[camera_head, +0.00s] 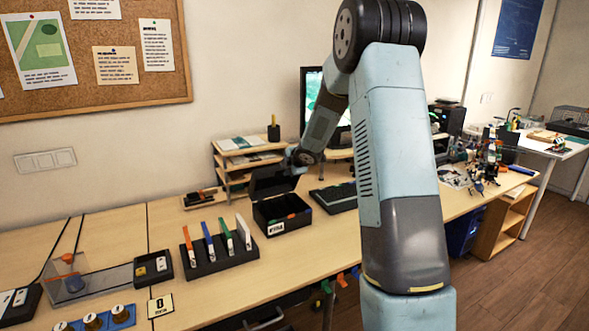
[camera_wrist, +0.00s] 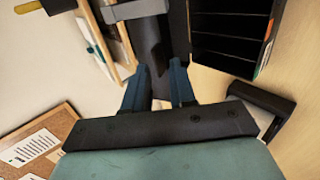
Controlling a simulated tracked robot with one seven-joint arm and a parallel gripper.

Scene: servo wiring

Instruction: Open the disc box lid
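The black disc box (camera_head: 282,227) stands on the desk with a white label on its front. Its black lid (camera_head: 270,182) is raised at the back, so the inside shows, with coloured pieces in it. The box interior with dark dividers also shows in the wrist view (camera_wrist: 228,42). My gripper (camera_head: 298,160) is at the upper right of the raised lid. In the wrist view my two blue fingers (camera_wrist: 159,70) stand apart, with a dark part beyond and between the tips. I cannot tell whether they touch the lid.
A black holder (camera_head: 222,258) with several coloured upright pieces stands left of the box. A keyboard (camera_head: 336,197) lies to its right. A wooden shelf unit (camera_head: 245,160) is behind it. The desk in front of the box is clear.

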